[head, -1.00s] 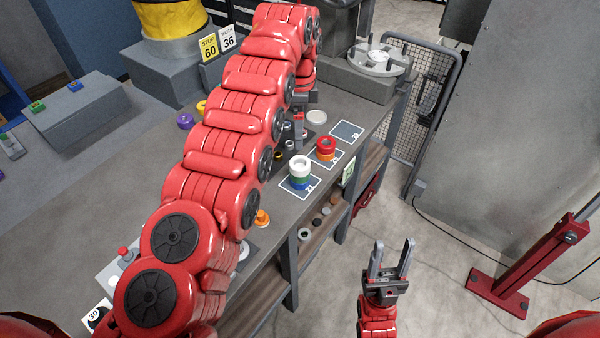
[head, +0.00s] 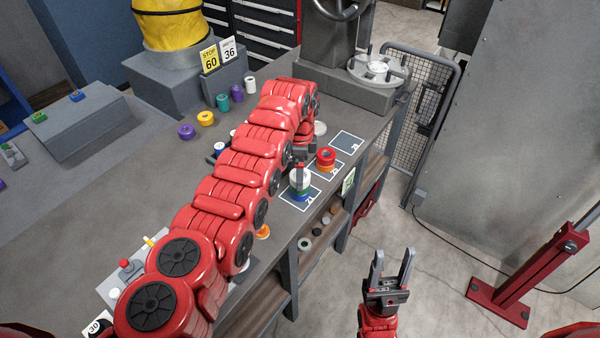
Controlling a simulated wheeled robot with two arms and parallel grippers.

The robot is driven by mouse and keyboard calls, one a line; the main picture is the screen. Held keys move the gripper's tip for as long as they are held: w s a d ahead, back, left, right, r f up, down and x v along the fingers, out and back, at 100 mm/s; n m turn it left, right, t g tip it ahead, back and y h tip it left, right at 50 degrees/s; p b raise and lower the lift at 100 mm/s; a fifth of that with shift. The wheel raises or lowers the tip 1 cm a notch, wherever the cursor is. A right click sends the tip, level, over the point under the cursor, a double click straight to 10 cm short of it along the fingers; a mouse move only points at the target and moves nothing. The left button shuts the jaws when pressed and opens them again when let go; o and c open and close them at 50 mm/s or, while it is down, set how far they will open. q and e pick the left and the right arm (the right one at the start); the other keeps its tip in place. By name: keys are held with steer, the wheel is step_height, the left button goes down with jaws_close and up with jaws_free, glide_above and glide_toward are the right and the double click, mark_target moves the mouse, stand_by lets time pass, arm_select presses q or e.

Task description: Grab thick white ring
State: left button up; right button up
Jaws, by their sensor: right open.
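The thick white ring (head: 307,183) lies on top of a stack, above a green ring and a blue ring (head: 300,197), on a marked square near the bench's front edge. My left arm reaches across the bench from the lower left. Its gripper (head: 297,168) is at the white ring, with a finger seen in front of or over it; the arm hides much of the gripper, so I cannot tell whether it touches the ring or how far it is open. My right gripper (head: 394,258) is open and empty above the floor, in front of the bench.
A red ring on an orange ring (head: 326,159) stands close behind the white stack. An empty marked square (head: 347,143) lies beyond. Purple (head: 187,131), yellow and other rings stand at the back left. A shelf (head: 318,246) with small rings runs under the bench (head: 120,190).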

arm_select(q)
steer(key=shift+f, duration=0.45)
jaws_close()
